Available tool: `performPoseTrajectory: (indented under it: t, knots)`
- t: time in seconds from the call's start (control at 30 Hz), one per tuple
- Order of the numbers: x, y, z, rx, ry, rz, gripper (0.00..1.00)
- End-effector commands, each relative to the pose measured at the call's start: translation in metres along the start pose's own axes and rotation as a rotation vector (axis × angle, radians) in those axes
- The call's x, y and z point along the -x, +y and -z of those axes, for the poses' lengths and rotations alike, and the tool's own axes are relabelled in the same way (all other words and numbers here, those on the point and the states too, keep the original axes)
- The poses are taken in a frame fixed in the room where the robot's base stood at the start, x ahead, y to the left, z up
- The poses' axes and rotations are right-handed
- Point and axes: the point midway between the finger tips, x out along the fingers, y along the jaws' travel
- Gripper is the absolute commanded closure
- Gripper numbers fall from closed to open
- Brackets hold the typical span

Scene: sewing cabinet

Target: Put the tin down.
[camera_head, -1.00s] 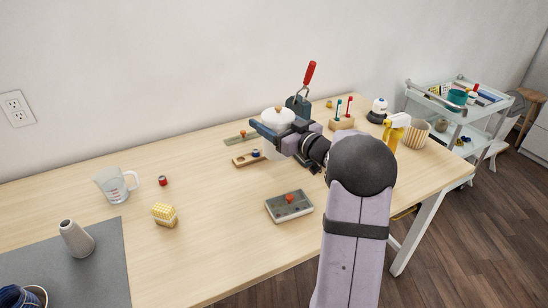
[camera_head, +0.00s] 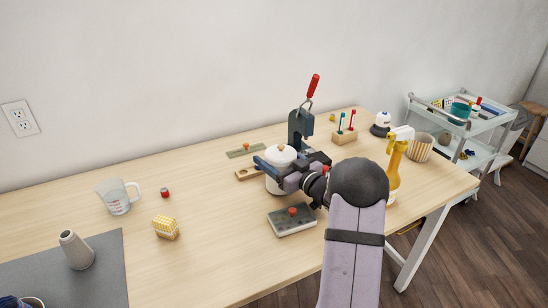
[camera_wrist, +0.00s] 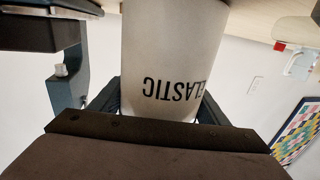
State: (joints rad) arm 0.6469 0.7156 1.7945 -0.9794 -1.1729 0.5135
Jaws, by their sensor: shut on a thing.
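The tin (camera_head: 279,157) is white with a pale lid and a small wooden knob. In the wrist view its side (camera_wrist: 172,45) carries the upside-down word ELASTIC. My gripper (camera_head: 283,170) is shut on the tin, with one finger on each side of it. The tin is upright, low over the back middle of the table (camera_head: 215,210). Its base is partly hidden by my gripper in the head view and cut off in the wrist view, so I cannot tell whether it touches the table.
A dark press (camera_head: 300,125) with a red handle stands just behind the tin. A wooden strip (camera_head: 246,173) lies close on its left, and a grey box with a red knob (camera_head: 292,219) is in front. A yellow spray bottle (camera_head: 393,170) stands to the right. The table's left middle is fairly clear.

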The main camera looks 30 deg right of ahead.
Motion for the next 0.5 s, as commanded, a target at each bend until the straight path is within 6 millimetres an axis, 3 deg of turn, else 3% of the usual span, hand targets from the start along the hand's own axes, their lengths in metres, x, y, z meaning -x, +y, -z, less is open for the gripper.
performPoseTrajectory:
  t: [0.5]
  knots:
    - [0.000,0.000,-0.009,0.000,0.000,0.000,0.58]
